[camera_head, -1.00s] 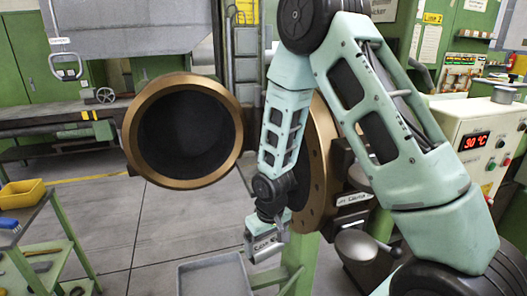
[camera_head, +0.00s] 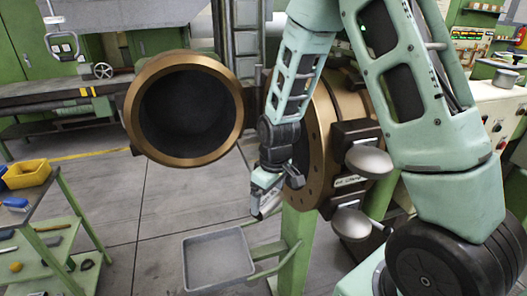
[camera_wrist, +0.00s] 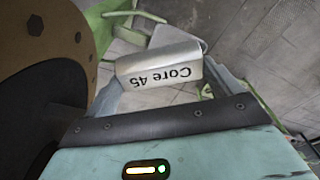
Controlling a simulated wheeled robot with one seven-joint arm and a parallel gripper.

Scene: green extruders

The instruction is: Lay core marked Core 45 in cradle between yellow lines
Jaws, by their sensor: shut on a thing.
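My gripper (camera_head: 264,200) is shut on a pale grey metal core (camera_wrist: 160,66), held in the air in front of the green post. In the wrist view the core lies across between the two fingers, and its label "Core 45" reads upside down. In the head view the core is small and partly hidden by the gripper, and its label cannot be read. Yellow marks (camera_head: 86,92) show on the edge of the long bench at the left, well away from my gripper. I cannot tell whether a cradle lies between them.
A large bronze-rimmed barrel (camera_head: 137,108) faces me left of my arm. A bronze flange (camera_head: 312,150) stands close behind my gripper. A grey tray (camera_head: 218,262) hangs below. A green shelf cart (camera_head: 35,215) with a yellow bin (camera_head: 27,173) stands at the left. Open floor lies between.

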